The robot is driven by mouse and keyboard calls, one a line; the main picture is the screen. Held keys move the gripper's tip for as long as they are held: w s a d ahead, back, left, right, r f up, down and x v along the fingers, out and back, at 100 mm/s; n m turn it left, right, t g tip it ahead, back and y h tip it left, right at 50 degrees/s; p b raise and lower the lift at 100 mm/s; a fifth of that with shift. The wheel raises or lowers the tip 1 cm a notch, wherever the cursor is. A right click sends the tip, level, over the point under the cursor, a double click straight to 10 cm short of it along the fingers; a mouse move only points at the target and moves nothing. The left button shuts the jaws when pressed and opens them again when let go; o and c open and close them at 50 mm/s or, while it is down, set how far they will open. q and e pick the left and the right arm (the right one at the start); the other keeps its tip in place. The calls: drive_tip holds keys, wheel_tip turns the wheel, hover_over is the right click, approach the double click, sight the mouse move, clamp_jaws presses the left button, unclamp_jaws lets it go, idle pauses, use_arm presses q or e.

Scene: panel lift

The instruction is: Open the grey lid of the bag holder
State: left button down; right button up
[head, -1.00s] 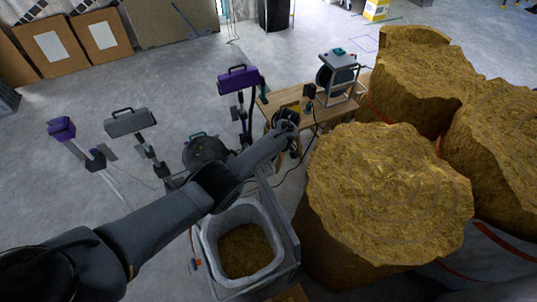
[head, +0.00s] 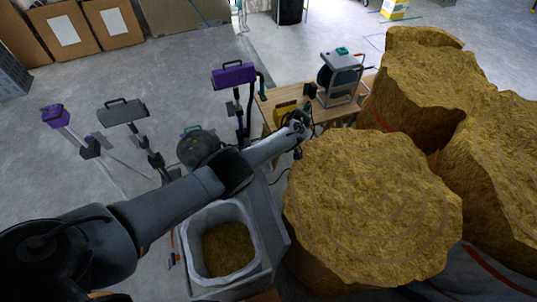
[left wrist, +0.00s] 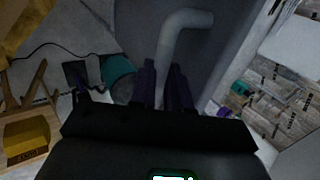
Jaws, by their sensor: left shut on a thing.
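The bag holder (head: 184,262) stands at the bottom of the head view, with a pale bag (head: 252,240) open around brown fill. Its grey lid (head: 272,215) is raised at the right side of the opening, tilted, and partly hidden behind my left arm. In the left wrist view a bent grey handle (left wrist: 185,22) stands out before a grey panel. The purple fingers of my left gripper (left wrist: 162,80) are shut around the handle's lower part. In the head view my left gripper (head: 298,136) is small and partly hidden at the arm's end. My right gripper is not in view.
Large straw-coloured bales (head: 375,205) stand close on the right. A wooden table (head: 265,108) with tools and a grey machine (head: 340,78) is behind my gripper. Purple and grey upright devices (head: 233,75) stand on the left.

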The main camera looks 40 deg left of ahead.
use_arm(q)
drive_tip(key=shift+d+f, duration=0.1)
drive_tip(key=shift+d, duration=0.15)
drive_tip(key=c, duration=1.4)
unclamp_jaws()
drive_tip(key=o, duration=0.3)
drive_tip(key=shift+d, duration=0.25)
drive_tip(key=b+v, duration=0.3)
drive_tip(key=v, duration=0.7)
drive_tip(key=shift+w+r+b, duration=0.2)
drive_tip(key=shift+r+b, duration=0.15)
drive_tip(key=shift+b, duration=0.05)
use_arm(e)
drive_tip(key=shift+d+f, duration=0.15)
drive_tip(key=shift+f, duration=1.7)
use_arm(q)
drive_tip(key=shift+a, duration=0.1)
